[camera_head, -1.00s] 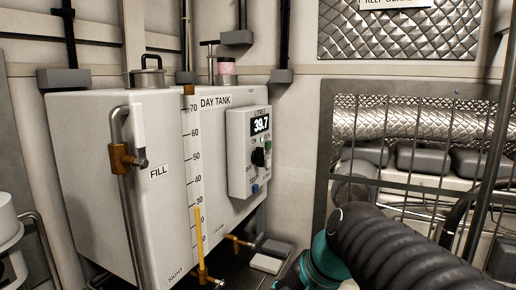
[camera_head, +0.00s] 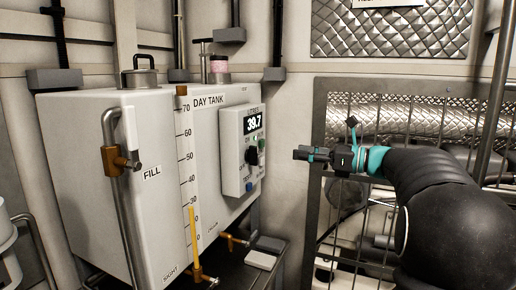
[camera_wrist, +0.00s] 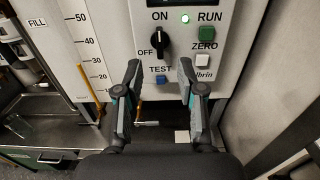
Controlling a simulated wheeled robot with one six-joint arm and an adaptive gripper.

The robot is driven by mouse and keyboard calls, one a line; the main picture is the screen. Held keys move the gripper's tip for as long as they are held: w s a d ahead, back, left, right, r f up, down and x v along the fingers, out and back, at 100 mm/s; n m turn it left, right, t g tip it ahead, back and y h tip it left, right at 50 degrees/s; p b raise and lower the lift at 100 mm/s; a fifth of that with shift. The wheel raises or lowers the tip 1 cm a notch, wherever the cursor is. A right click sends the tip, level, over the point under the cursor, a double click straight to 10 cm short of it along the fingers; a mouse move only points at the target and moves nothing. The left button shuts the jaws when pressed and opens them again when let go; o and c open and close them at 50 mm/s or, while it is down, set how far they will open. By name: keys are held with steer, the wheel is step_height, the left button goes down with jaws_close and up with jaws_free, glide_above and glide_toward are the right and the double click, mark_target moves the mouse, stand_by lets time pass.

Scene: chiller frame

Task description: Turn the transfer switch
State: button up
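The transfer switch is a black rotary knob (camera_wrist: 160,42) on a grey control panel (camera_wrist: 225,15), with ON printed above it and OFF to its left. Its pointer looks roughly upright, toward ON. In the head view the knob (camera_head: 251,156) sits under a display (camera_head: 254,122) reading 39.7. My gripper (camera_head: 298,154) is to the right of the panel in the head view, apart from it. In the wrist view my gripper (camera_wrist: 160,75) has its two fingers spread, with nothing between them, below and in front of the knob.
A green button (camera_wrist: 206,34), a white button (camera_wrist: 202,60) and a blue TEST button (camera_wrist: 160,79) surround the knob. The day tank (camera_head: 85,150) carries the panel and a sight gauge (camera_head: 188,150). A wire guard (camera_head: 310,215) stands right.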

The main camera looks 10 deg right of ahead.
mark_target(257, 148)
steer(key=x, duration=1.3)
steer(key=shift+a, duration=0.15)
jaws_close()
